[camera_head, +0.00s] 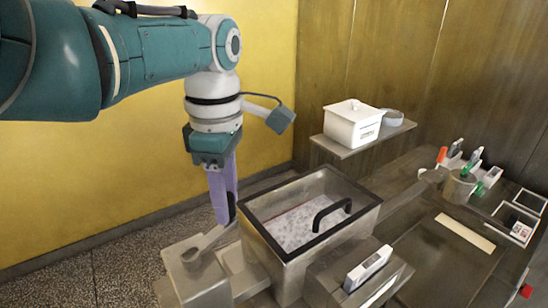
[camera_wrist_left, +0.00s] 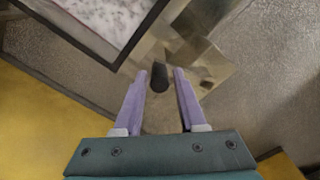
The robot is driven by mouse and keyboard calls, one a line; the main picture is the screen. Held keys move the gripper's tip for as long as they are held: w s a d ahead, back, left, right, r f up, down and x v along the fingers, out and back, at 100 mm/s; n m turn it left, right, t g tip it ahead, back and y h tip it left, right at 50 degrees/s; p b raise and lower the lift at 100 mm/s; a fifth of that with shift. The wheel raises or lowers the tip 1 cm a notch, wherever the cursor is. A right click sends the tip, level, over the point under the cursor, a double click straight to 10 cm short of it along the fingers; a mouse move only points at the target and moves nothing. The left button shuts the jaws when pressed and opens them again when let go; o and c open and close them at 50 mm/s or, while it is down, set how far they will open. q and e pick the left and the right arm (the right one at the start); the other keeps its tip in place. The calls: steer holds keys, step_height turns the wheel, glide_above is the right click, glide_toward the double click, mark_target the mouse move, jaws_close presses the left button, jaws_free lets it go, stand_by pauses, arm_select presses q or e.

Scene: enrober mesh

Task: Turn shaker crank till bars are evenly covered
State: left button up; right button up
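The shaker appears to be the metal box (camera_head: 262,238) with a dark rim and a black handle (camera_head: 331,208). White speckled material (camera_head: 292,226) lies inside; it also shows in the left wrist view (camera_wrist_left: 110,18). I cannot make out separate bars. A grey crank arm (camera_head: 207,241) is at the box's left side. Its black knob (camera_head: 232,205) shows in the left wrist view (camera_wrist_left: 159,77) between the fingertips. My left gripper (camera_head: 226,208), with purple fingers, points down there and is open, with gaps on both sides of the knob (camera_wrist_left: 159,72). My right gripper is out of view.
A white tub (camera_head: 353,124) and a grey bowl (camera_head: 392,118) stand on a raised shelf (camera_head: 362,142) behind. A white device (camera_head: 368,268) lies on a block at front right. A metal pot (camera_head: 459,187) and small tools stand on the right counter.

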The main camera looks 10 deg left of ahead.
arm_select(q)
steer(key=shift+o, duration=1.1)
steer(key=shift+r, duration=0.15)
step_height(320, 180, up, 5)
steer(key=shift+r+p, duration=0.1)
steer(key=shift+p, duration=0.8)
step_height(320, 180, up, 4)
steer(key=shift+f+b, duration=0.25)
steer(key=shift+b, duration=0.4)
steer(key=shift+r, duration=0.5)
